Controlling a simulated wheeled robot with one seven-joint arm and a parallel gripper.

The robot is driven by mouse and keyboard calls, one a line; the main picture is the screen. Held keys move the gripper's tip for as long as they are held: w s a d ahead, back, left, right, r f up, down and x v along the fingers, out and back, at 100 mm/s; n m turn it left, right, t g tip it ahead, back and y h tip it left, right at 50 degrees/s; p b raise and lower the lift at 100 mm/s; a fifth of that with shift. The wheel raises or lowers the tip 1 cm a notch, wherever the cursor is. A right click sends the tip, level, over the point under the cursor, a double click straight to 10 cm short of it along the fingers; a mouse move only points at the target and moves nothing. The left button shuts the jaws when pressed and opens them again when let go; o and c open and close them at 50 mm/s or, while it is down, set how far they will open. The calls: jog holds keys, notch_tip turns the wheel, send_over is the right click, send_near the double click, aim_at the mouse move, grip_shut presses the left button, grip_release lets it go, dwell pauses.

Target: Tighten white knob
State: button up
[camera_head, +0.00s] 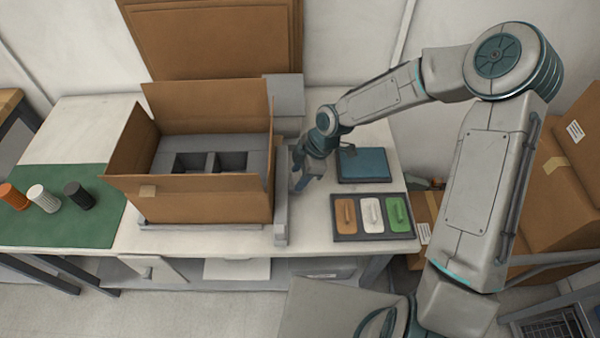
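Two white pieces could be the white knob, and I cannot tell which is meant. One is a white ribbed cylinder (42,198) between an orange one and a black one on the green mat at the left. The other is a white plate with a raised grip (371,214), between an orange plate and a green plate in a dark tray at the table's front right. My gripper (299,184) points down beside the right side of the open cardboard box, apart from both white pieces. Its fingertips are small and partly hidden, so its opening is unclear. I see nothing held.
The open cardboard box (205,201) with grey foam inserts stands mid-table, between the green mat (98,232) and my gripper. A blue flat case (363,166) lies behind the dark tray (337,232). Large cardboard sheets (215,40) lean at the back. Table (80,125) behind the mat is clear.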

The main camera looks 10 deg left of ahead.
jog(key=c, duration=0.5)
jog(key=shift+f+m+b, duration=0.1)
jog(key=shift+m+b, duration=0.2)
jog(key=shift+b, duration=0.1)
jog(key=shift+m+t, duration=0.3)
jog(key=shift+m, duration=0.2)
jog(key=o, duration=1)
jog(key=shift+r, duration=0.2)
jog(key=v, duration=1.3)
jog(key=shift+d+r, duration=0.2)
jog(key=shift+r, duration=0.1)
